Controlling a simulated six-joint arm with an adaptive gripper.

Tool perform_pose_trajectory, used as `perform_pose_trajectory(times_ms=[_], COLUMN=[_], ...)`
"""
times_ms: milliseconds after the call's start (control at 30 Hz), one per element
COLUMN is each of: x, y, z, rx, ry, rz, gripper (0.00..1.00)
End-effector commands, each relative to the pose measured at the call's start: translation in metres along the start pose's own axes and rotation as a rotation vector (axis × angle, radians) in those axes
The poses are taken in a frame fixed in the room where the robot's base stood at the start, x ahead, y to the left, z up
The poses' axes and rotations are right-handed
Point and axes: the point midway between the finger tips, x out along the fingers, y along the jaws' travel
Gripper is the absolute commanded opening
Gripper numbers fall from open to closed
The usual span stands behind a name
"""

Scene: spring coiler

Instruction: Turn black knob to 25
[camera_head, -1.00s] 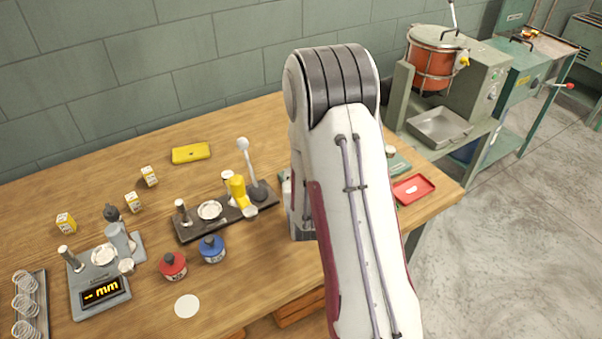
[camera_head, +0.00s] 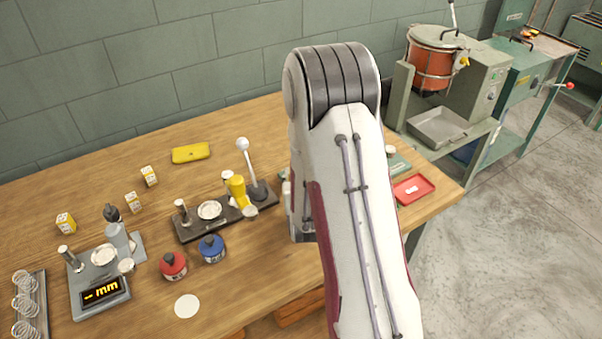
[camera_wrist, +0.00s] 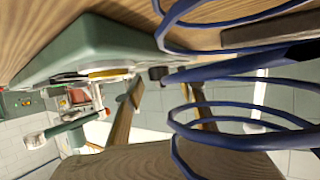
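In the wrist view, a green machine housing (camera_wrist: 95,45) shows tilted at the upper left. A yellow and pale round part (camera_wrist: 108,73) sits at its lower edge. A small dark, stubby part (camera_wrist: 158,73) beside it may be the black knob; no scale or number on it can be read. Blue coils (camera_wrist: 215,150) cross the right half of the wrist view, close to the camera. My gripper's fingers cannot be made out clearly there, and contact with the dark part cannot be judged. In the head view my arm hides my gripper and the place in front of it.
In the head view, a red tray (camera_head: 413,189) lies at the table's right end.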

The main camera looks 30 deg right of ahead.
Motion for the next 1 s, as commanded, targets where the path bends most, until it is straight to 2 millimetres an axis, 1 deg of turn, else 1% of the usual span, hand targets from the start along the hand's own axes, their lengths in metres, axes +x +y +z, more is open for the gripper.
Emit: perform_pose_trajectory(times_ms=[167,433,500,1000], x=[-0.014,-0.046,-0.047,-0.061], y=[0.000,0.000,0.001,0.003], z=[0.000,0.000,-0.007,-0.042], rx=[-0.001,0.000,0.001,0.001], ry=[-0.001,-0.001,0.003,0.002], rz=[-0.001,0.000,0.001,0.001], gripper=[0.39,0.39,0.39,0.39])
